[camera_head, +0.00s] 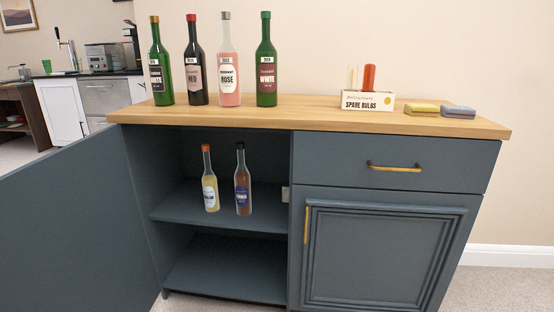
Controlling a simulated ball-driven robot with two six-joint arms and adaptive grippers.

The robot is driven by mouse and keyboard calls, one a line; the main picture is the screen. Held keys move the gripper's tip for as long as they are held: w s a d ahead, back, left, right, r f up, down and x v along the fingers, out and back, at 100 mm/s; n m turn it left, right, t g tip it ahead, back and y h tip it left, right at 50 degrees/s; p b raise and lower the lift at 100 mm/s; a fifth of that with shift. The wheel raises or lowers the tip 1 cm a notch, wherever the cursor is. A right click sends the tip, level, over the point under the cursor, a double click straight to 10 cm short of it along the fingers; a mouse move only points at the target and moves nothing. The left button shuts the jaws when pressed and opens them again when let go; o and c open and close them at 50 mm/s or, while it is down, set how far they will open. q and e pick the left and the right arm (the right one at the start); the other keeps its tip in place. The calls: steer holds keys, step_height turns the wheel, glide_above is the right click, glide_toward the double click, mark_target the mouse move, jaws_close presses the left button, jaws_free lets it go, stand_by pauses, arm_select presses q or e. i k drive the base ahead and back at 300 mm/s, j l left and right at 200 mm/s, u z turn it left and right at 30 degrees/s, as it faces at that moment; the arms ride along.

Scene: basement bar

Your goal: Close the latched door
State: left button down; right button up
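A blue-grey door (85,220) stands wide open at the left of the cabinet. It swings out toward me and runs off the left edge of the picture. The open compartment behind it shows a shelf (175,207) with two bottles, one pale yellow (210,185) and one brown with a blue label (242,185). A small light-coloured piece (285,194), perhaps the latch part, sits on the inner right side of the opening. The door's outer face and any handle are hidden. Neither of my grippers is in view.
The wooden top (310,116) holds several wine bottles, a spare bulbs box (367,102) and two sponges (440,110). A drawer (393,162) and a panelled right door (380,252) are shut. Carpet (500,290) is clear at the right.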

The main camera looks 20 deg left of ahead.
mark_target(73, 238)
steer(key=k+j, duration=0.1)
steer(key=j, duration=0.35)
steer(key=k+j, duration=0.1)
steer(key=j, duration=0.3)
steer(key=k+j+z, duration=0.1)
steer(key=j, duration=0.35)
steer(key=k+j, duration=0.1)
steer(key=j, duration=0.3)
steer(key=k+j, duration=0.15)
steer(key=j, duration=0.3)
steer(key=k+j+z, duration=0.1)
steer(key=j, duration=0.3)
steer(key=k+j, duration=0.15)
steer(key=j, duration=0.25)
steer(key=i+j, duration=0.1)
steer(key=j, duration=0.4)
steer(key=i+j, duration=0.1)
steer(key=j, duration=0.4)
steer(key=z, duration=0.05)
